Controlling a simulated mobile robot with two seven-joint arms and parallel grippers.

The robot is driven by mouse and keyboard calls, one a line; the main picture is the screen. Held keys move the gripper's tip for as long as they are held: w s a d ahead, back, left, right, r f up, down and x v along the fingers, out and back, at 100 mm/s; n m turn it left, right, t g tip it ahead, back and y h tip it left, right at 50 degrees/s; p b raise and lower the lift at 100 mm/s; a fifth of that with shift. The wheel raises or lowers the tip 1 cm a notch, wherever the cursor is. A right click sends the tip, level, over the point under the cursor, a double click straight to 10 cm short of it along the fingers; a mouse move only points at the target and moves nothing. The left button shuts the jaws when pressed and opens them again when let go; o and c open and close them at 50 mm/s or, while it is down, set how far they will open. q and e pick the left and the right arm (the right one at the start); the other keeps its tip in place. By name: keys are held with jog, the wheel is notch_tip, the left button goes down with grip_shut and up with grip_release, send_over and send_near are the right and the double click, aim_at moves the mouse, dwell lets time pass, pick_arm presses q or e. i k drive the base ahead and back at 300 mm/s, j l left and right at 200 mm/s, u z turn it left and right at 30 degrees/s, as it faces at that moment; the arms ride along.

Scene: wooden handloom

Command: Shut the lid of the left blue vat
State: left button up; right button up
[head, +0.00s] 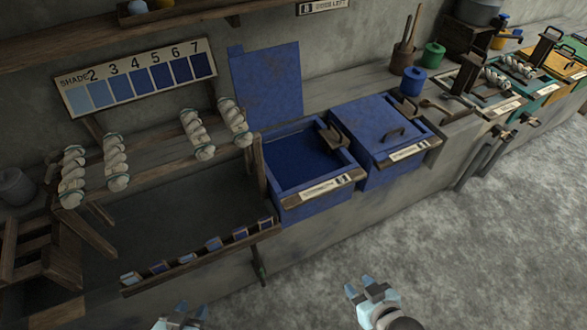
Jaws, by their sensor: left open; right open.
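The left blue vat (312,204) stands open on the bench, with dark blue liquid showing inside. Its flat blue lid (266,86) stands upright at the back, close to the wall. A wooden piece sits at the vat's right rim and a pale label is on its front. The right blue vat (372,178) beside it is covered by a blue lid (376,128) with a dark handle. My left gripper (190,312) is open at the bottom edge, partly cut off, well in front of the bench. My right gripper (359,287) is open and empty, below and in front of the vats.
A shade board (137,78) and several hanging yarn skeins (117,163) are left of the vats. A row of small swatches (213,243) lines the trough's front. A blue pot (413,81), a green pot (433,54) and further vats stand right. The floor (470,255) in front is clear.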

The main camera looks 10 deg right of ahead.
aim_at(267, 83)
jog(key=l+u, duration=0.1)
jog(key=u, duration=0.35)
jog(key=i+l+u, duration=0.1)
jog(key=u, duration=0.35)
jog(key=l+u, duration=0.15)
jog(key=u, duration=0.3)
jog(key=l+u, duration=0.35)
jog(key=l, duration=0.15)
jog(key=k+l+u, duration=0.1)
jog(key=l+u, duration=0.3)
jog(key=k+l, duration=0.1)
jog(key=l, duration=0.3)
jog(key=l+u, duration=0.15)
jog(key=l, duration=0.25)
jog(key=k+l, duration=0.2)
jog(key=l, duration=0.15)
jog(key=i+u, duration=0.05)
